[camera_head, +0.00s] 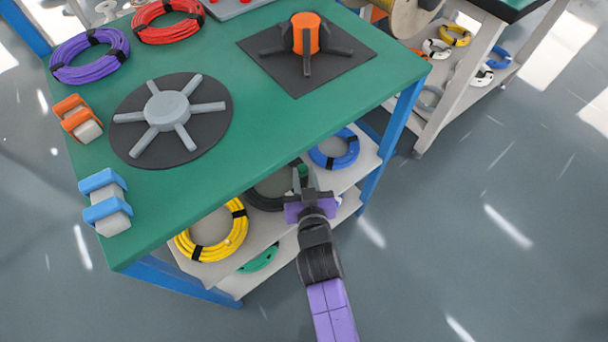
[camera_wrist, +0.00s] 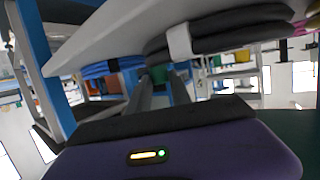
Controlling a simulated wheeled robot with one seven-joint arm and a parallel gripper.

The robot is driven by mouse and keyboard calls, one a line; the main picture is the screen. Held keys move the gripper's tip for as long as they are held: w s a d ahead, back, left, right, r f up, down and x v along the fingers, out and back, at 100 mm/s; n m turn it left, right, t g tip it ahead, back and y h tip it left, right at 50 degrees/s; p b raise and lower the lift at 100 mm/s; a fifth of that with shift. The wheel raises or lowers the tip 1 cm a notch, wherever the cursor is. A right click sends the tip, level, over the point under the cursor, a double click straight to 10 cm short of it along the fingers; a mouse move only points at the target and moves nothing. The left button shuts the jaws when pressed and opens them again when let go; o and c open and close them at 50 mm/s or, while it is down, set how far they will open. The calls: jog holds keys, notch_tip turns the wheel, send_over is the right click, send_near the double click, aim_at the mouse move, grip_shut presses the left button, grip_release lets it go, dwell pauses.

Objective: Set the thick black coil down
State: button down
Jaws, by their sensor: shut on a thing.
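The thick black coil (camera_head: 262,198) is on the middle shelf under the green table, between a yellow coil and a blue coil, partly hidden by the table edge and my gripper. My gripper (camera_head: 299,180) reaches in at the shelf's front edge and is shut at the coil's right side, by a small green patch. In the wrist view a black coil with a white band (camera_wrist: 240,38) is close above my fingers (camera_wrist: 163,88). The green patch (camera_wrist: 158,74) shows at the fingertips. Whether the coil rests fully on the shelf is hard to tell.
The yellow coil (camera_head: 235,245) and blue coil (camera_head: 345,150) flank the black one closely. A green coil (camera_head: 260,259) lies on the shelf below. The green tabletop (camera_head: 215,185) overhangs the shelves. Blue table legs (camera_head: 390,130) stand at the corners. The floor in front is clear.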

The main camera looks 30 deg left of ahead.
jog(key=shift+f, duration=0.1)
jog(key=c, duration=1.2)
grip_release()
jog(key=shift+o, duration=0.2)
jog(key=shift+s+d+r, duration=0.1)
jog(key=shift+r, duration=0.1)
jog(key=p+v, duration=0.2)
jog(key=v, duration=0.9)
jog(key=shift+s+d, duration=0.15)
jog(key=shift+s, duration=0.15)
jog(key=shift+r, duration=0.15)
